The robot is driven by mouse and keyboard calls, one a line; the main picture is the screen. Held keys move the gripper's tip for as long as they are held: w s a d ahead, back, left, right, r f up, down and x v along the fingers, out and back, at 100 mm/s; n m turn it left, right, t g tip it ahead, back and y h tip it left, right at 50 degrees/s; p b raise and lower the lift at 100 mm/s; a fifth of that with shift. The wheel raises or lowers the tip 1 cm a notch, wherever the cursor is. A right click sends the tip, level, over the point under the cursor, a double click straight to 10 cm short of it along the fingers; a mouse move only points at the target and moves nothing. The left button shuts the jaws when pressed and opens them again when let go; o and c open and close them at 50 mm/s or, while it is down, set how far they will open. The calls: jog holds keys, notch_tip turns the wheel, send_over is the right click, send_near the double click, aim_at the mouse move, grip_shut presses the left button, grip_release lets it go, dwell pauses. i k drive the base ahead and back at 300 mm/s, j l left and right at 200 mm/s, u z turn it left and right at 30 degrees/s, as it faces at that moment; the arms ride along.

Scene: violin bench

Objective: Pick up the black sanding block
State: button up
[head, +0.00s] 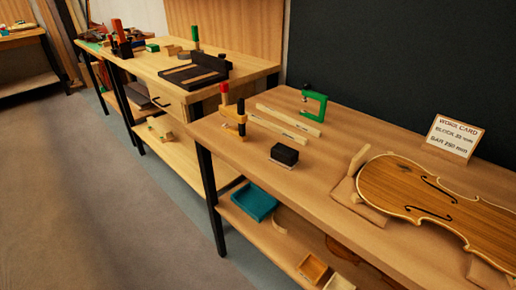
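The black sanding block (285,154) sits on the near wooden bench (222,143), left of the violin body. It is a small dark block with a pale layer along its underside. Nothing touches it, and its top and front faces show. My gripper is not in the head view.
A violin body (420,195) lies on supports at right, by a work card (454,138). A teal tray (254,201) is on the lower shelf. The floor at left is clear.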

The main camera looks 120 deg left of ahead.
aim_at(285, 157)
jog(key=u, duration=3.4)
